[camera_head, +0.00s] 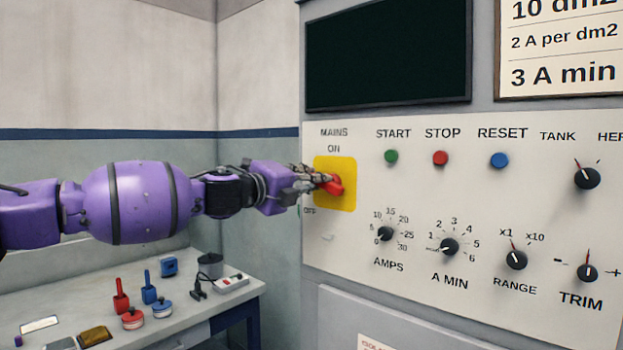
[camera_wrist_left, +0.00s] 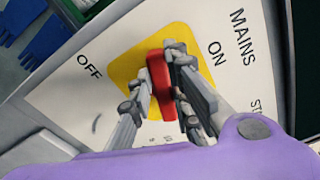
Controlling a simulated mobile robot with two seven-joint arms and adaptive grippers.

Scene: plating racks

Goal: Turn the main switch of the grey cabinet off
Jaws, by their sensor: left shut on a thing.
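The grey cabinet's panel (camera_head: 470,215) carries the MAINS switch, a red handle (camera_head: 335,187) on a yellow plate (camera_head: 347,168). ON is printed above the plate and OFF at its lower left. My left gripper (camera_head: 324,183) reaches in from the left and is shut on the red handle. In the left wrist view, the handle (camera_wrist_left: 160,85) lies between the two fingers of the gripper (camera_wrist_left: 163,92), with the yellow plate (camera_wrist_left: 125,65) behind. There its long side runs roughly across the line between OFF and ON. The fingers partly hide it, so its exact setting is unclear. My right gripper is out of view.
START (camera_head: 391,157), STOP (camera_head: 440,158) and RESET (camera_head: 499,160) buttons sit right of the switch, with several black knobs below. A dark screen (camera_head: 388,50) is above. A bench (camera_head: 225,300) with small tools stands below my left arm.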

